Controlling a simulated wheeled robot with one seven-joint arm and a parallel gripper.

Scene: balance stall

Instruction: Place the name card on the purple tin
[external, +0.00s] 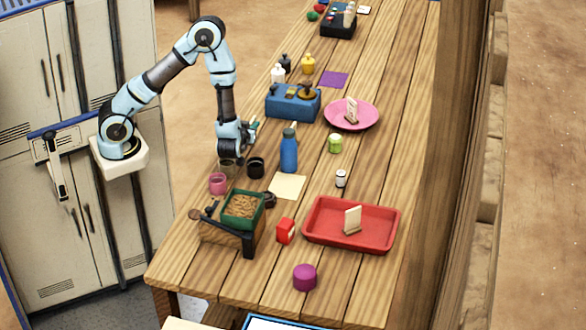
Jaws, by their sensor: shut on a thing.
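A purple tin (304,277) stands upright near the front end of the wooden table, its flat top clear. A pale card in a small wooden stand (352,219) is upright in the red tray (385,243). Another pale card in a wooden stand (351,111) is on the pink plate (371,117). I cannot read either card. My gripper (247,142) is low over the table's left side, left of the blue bottle (289,152), far from the purple tin. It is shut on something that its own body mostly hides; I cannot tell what.
A dark cup (256,168) and a pink cup (218,183) stand close below my gripper. A blue box (293,102) is behind it. A wooden crate with a green bin (243,209) and a red carton (285,230) stand between it and the tin. Table around the tin is bare.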

